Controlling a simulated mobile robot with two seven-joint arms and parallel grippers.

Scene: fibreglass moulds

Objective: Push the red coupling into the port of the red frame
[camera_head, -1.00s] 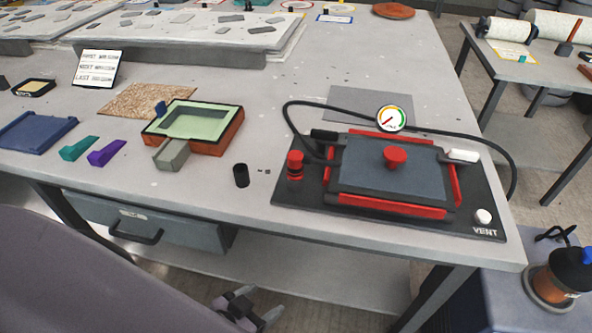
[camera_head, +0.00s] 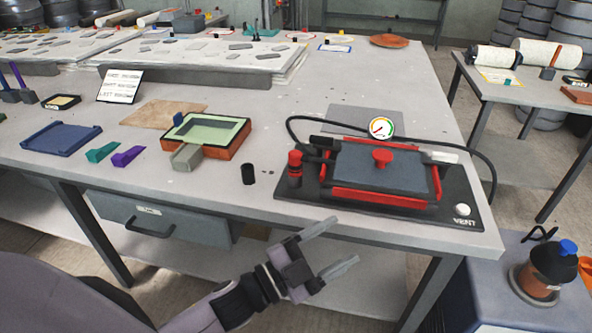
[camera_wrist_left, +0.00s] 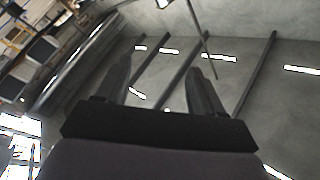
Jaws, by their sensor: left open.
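The red coupling (camera_head: 294,166), a short red cylinder with dark bands, stands upright at the left end of a black board. The red frame (camera_head: 378,198) lies on the same board around a dark grey plate with a red knob (camera_head: 382,158). The coupling is left of the frame; I cannot make out the port. My left gripper (camera_head: 346,241) is open and empty, in front of the table edge, nearer me than the board and apart from the coupling. Its spread fingers also show in the left wrist view (camera_wrist_left: 160,85), with nothing between them. My right gripper is not in view.
A black hose (camera_head: 487,165) loops around the board behind a round gauge (camera_head: 381,127). A white VENT knob (camera_head: 462,210) sits at the front right corner. A black cylinder (camera_head: 248,174) stands left of the board. An orange jar (camera_head: 545,268) stands at the lower right.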

